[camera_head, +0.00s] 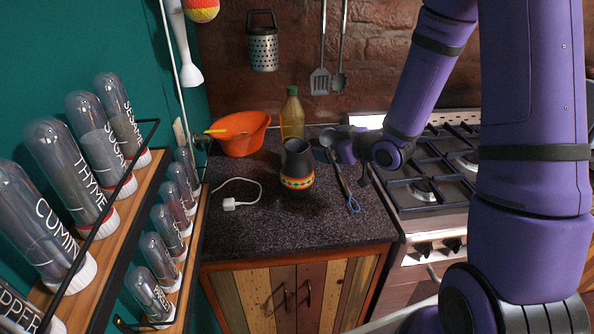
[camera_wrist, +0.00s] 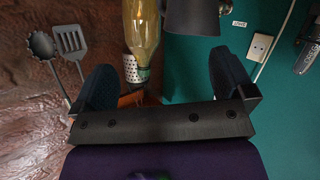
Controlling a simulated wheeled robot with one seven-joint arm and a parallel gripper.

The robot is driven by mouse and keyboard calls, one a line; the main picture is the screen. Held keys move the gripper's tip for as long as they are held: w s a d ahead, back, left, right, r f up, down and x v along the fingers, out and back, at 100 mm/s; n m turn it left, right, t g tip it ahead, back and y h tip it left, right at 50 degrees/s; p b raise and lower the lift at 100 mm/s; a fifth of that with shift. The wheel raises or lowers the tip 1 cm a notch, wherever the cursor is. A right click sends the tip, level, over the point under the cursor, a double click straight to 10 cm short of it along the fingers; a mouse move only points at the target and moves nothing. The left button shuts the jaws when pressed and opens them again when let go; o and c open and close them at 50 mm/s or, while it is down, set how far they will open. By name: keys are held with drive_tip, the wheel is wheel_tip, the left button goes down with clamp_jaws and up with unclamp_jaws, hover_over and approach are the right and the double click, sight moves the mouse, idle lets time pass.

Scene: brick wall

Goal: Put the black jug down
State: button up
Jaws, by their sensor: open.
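The black jug (camera_head: 297,160), dark with a band of orange, yellow and green near its base, stands upright on the dark speckled counter (camera_head: 240,222). My gripper (camera_head: 322,148) is just to the right of the jug in the head view, and its fingers are hard to make out there. In the wrist view my gripper (camera_wrist: 163,88) shows two dark finger pads spread wide apart, with nothing held between them. Part of the dark jug (camera_wrist: 192,16) shows at the top of that view, beyond the fingertips; the rest of it is cut off by the frame.
A green-capped bottle (camera_head: 292,118) stands behind the jug and an orange bowl (camera_head: 247,142) behind it to the left. A white charger and cable (camera_head: 232,204) lie left. Utensils (camera_head: 346,190) lie right, beside the stove (camera_head: 430,180). Front counter is clear.

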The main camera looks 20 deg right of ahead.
sight(290, 147)
drive_tip(key=shift+s+a+f+t+y, duration=0.65)
drive_tip(key=shift+s+f+t+y, duration=0.4)
drive_tip(key=shift+f+y, duration=1.25)
drive_tip(key=shift+m+h, duration=0.3)
drive_tip(key=x, duration=1)
drive_tip(key=shift+w+a+f, duration=0.2)
drive_tip(key=shift+w+a, duration=0.05)
drive_tip(key=shift+a, duration=0.1)
drive_tip(key=c, duration=1.8)
drive_tip(key=shift+r, duration=0.1)
